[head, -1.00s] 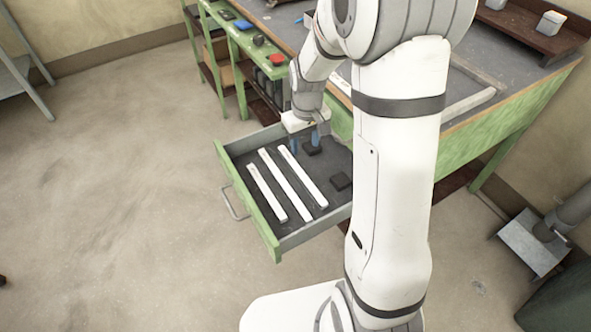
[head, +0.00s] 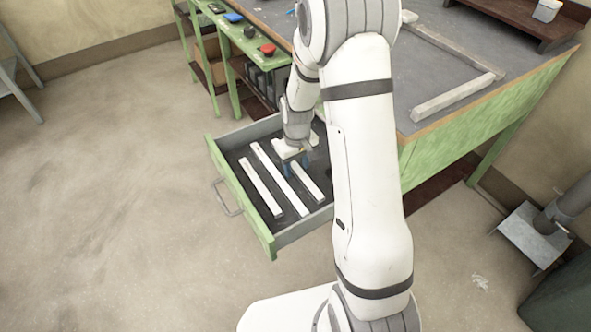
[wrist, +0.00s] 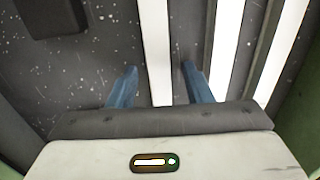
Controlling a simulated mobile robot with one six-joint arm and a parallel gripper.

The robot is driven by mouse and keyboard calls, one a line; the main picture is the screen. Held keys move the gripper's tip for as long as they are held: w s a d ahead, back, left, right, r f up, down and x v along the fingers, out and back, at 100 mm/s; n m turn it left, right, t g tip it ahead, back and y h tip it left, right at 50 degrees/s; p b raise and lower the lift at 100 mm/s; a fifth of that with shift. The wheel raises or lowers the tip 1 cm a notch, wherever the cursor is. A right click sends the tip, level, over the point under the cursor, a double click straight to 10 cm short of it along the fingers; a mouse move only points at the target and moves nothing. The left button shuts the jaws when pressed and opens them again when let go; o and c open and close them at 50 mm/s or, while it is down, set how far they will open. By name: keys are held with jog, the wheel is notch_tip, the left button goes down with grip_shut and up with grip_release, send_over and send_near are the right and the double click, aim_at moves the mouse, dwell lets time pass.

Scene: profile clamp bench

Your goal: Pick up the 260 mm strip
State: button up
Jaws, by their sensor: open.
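Three white strips lie side by side in an open drawer: a left strip (head: 261,188), a longer middle strip (head: 279,180) and a right strip (head: 309,185). No length marks are readable, so I cannot tell by label which is 260 mm. My gripper (head: 293,168) is open over the right strip and hides part of it. In the wrist view, my gripper's blue fingers (wrist: 159,88) stand on either side of this strip (wrist: 155,45), with gaps showing. The middle strip (wrist: 223,45) lies just right of the right finger.
The green-fronted drawer (head: 238,193) has raised walls around the strips. A dark block (wrist: 50,14) lies on the drawer floor at upper left in the wrist view. The green workbench (head: 455,150) stands beside the drawer. The floor left of the drawer is clear.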

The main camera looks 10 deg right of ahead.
jog(key=shift+r, duration=0.1)
jog(key=shift+c, duration=0.4)
grip_shut()
